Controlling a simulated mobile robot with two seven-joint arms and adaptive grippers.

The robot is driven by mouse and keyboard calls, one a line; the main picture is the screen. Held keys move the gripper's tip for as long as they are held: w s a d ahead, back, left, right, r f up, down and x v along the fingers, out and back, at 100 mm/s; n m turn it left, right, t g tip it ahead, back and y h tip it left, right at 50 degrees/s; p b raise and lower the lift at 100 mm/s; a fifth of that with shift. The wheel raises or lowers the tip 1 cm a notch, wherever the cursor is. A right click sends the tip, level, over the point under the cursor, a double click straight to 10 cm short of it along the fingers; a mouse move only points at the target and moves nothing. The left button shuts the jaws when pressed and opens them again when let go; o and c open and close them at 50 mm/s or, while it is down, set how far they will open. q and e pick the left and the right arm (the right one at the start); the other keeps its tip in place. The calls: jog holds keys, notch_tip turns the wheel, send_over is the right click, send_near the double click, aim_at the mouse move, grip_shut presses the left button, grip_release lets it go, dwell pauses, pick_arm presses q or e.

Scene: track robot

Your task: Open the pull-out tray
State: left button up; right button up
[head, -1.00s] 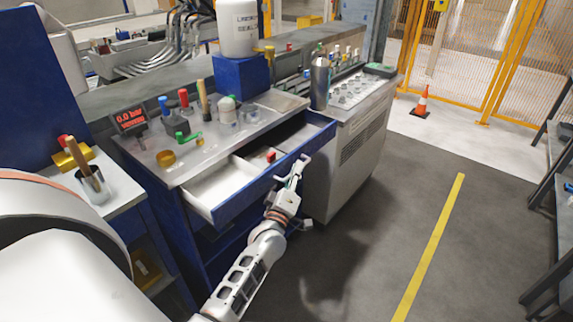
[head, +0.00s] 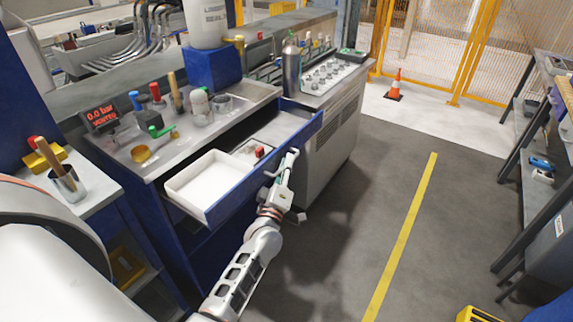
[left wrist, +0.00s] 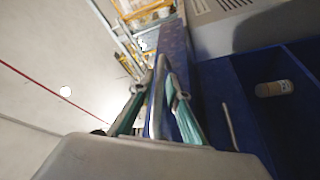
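The pull-out tray (head: 235,197) is a blue drawer in the blue workbench. It stands well out from the bench, showing a white compartment at its left end and a small red-topped item inside. My left gripper (head: 287,163) is at the outer side of the tray's front, toward its right half. In the left wrist view the fingers (left wrist: 160,100) lie on both sides of a thin handle bar beside the blue front panel (left wrist: 178,55). They look closed on it, though the contact is partly hidden. My right gripper is not in view.
Bottles and tools crowd the bench top (head: 225,112). A grey cabinet (head: 330,135) stands close to the tray's right end. Open grey floor with a yellow line (head: 405,230) lies to the right. An orange cone (head: 396,86) stands by the fence.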

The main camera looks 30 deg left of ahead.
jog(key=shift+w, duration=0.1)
pick_arm(q)
jog(key=v, duration=1.2)
jog(key=shift+d, duration=0.1)
jog(key=s+d+f+m+g+h+p, duration=0.1)
jog(key=s+d+f+m+g+h, duration=0.3)
jog(key=s, duration=0.7)
jog(key=s+d+f+m+g+h+p, duration=0.1)
jog(key=s+d+f+m+g+h, duration=0.2)
jog(key=s+d+f+m+g, duration=0.2)
jog(key=s+d+f+m, duration=0.3)
jog(key=s+f+m, duration=0.3)
jog(key=m, duration=0.4)
jog(key=shift+s+f+h, duration=0.2)
jog(key=shift+f+h, duration=0.2)
jog(key=shift+f, duration=0.45)
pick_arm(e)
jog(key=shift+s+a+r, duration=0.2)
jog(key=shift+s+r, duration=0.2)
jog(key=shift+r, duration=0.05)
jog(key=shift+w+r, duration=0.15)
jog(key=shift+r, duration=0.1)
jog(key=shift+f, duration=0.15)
